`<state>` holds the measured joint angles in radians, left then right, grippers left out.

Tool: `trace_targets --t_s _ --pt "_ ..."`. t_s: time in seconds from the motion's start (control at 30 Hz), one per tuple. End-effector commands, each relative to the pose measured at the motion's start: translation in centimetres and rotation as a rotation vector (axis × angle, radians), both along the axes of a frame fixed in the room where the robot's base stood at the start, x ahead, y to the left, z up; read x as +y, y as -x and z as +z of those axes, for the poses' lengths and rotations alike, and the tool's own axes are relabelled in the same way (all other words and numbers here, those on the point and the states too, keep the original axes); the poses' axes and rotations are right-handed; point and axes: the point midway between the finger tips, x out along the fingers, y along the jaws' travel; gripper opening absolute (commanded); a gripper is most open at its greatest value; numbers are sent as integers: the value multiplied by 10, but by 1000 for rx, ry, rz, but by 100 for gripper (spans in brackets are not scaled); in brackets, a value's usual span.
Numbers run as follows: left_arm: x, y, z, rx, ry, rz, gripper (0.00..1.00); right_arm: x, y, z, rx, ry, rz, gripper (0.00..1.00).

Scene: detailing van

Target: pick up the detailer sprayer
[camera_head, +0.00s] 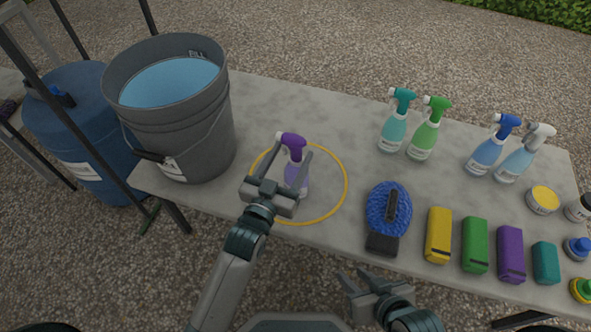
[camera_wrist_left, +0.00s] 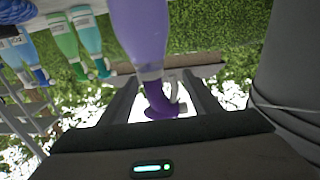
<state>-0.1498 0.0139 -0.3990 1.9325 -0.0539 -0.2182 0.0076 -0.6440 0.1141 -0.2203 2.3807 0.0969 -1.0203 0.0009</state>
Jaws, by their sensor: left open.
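The purple sprayer (camera_head: 297,178), with a pale lilac bottle and dark purple trigger head, stands upright on the table inside a yellow ring (camera_head: 344,196). My left gripper (camera_head: 292,152) is open, with its fingers on either side of the sprayer and partly covering it. In the left wrist view the sprayer (camera_wrist_left: 140,32) appears upside down, its purple head between the two spread fingers; contact cannot be told. My right gripper (camera_head: 353,273) is open and empty at the table's front edge, in front of the blue brush.
A grey water bucket (camera_head: 185,125) stands close on the left. Teal (camera_head: 393,132), green (camera_head: 424,138) and blue (camera_head: 487,153) sprayers stand behind on the right. The table behind the ring is clear.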

Motion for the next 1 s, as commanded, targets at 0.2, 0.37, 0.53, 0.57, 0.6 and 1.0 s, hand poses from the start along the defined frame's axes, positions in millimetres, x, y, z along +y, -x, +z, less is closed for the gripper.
trace_targets --t_s 0.2,0.37,0.53,0.57,0.6,1.0 --pt "-5 -10 2 -1 0 0 57 0 0 -1 -2 0 2 31" --pt "-16 -27 7 -2 1 0 57 2 -1 -1 -13 -8 4 31" --pt "-22 -43 6 -1 0 1 57 5 -4 1 -34 -21 5 31" --pt "-22 -45 6 -1 0 1 57 6 -4 2 -34 -22 4 31" --pt "-23 -46 6 0 0 1 57 6 -4 2 -35 -23 5 31" --pt "-23 -46 6 0 0 1 57 7 -3 2 -36 -24 5 31"
